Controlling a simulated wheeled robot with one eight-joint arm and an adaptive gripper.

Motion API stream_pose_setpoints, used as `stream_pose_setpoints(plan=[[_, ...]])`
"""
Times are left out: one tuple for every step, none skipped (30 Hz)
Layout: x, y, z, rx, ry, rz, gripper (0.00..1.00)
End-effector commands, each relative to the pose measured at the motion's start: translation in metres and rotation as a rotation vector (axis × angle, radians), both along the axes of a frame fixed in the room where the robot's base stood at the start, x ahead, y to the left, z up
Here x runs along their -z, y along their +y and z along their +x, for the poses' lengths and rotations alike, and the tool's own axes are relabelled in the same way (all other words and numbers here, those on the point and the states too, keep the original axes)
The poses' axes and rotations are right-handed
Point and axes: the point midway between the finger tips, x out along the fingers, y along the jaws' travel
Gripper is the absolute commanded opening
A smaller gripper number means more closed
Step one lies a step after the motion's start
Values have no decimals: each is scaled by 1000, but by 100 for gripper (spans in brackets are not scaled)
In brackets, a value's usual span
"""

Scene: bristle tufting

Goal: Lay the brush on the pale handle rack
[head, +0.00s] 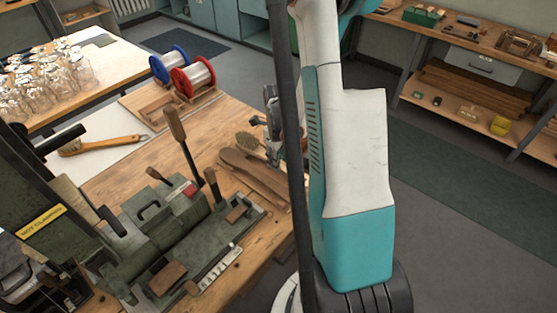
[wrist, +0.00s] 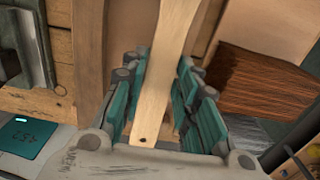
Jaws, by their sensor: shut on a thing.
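My gripper (wrist: 157,105) is shut on the pale wooden handle of a brush (wrist: 162,75) in the wrist view. The handle lies between the teal finger pads, with its holed end toward my wrist; the brush's head is out of that view. In the head view my gripper (head: 270,127) is partly hidden behind my arm, and a brush head with tan bristles (head: 247,143) shows just left of it, above the right part of the bench. Long brown wooden pieces (head: 255,178) lie below it. I cannot tell which wooden piece is the pale handle rack.
A green-grey machine (head: 165,225) with upright wooden levers stands at the front of the bench. Another brush (head: 100,145) lies on a white sheet at left. Blue and red spools (head: 192,78) stand behind. In the wrist view, a dark brown bristle bundle (wrist: 255,80) lies right of my fingers.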

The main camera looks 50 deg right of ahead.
Motion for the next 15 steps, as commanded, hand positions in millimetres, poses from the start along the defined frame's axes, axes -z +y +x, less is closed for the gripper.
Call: stream_pose_setpoints(plan=[[0, 0, 0, 0, 0, 0, 3], [1, 0, 0, 0, 0, 0, 3], [2, 0, 0, 0, 0, 0, 3], [3, 0, 0, 0, 0, 0, 3], [4, 0, 0, 0, 0, 0, 3], [3, 0, 0, 0, 0, 0, 37], [3, 0, 0, 0, 0, 0, 44], [2, 0, 0, 0, 0, 0, 48], [2, 0, 0, 0, 0, 0, 48], [2, 0, 0, 0, 0, 0, 48], [2, 0, 0, 0, 0, 0, 48], [2, 0, 0, 0, 0, 0, 48], [2, 0, 0, 0, 0, 0, 48], [2, 0, 0, 0, 0, 0, 48], [2, 0, 0, 0, 0, 0, 48]])
